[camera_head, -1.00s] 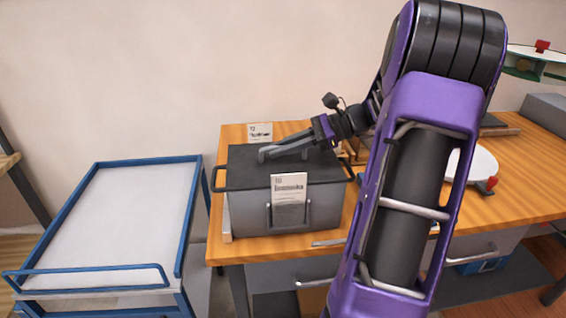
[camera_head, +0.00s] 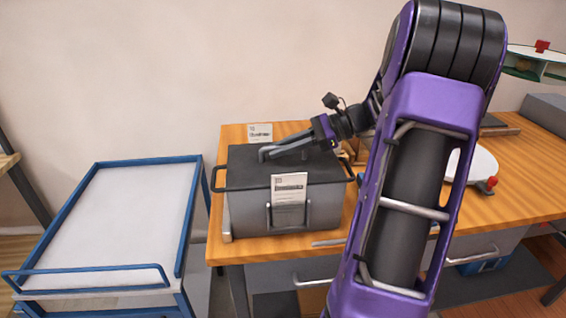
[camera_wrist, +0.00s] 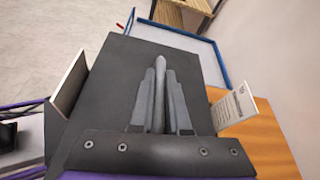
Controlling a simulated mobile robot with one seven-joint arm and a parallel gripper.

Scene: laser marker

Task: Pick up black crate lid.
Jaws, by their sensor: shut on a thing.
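The black crate lid (camera_head: 246,177) lies flat on top of a grey crate (camera_head: 250,208) at the left end of the wooden table. In the wrist view the lid (camera_wrist: 98,118) fills most of the picture under my fingers. My gripper (camera_head: 272,152) reaches in from the right, low over the lid's middle. In the wrist view my gripper (camera_wrist: 158,78) is shut on a light grey bar, which appears to be the lid's handle. The fingers hide part of it. I see no clear gap between lid and crate.
A paper label (camera_head: 289,188) is on the crate's front, and another card (camera_head: 260,132) stands behind it. A blue-framed cart (camera_head: 187,205) with an empty white top stands to the left.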

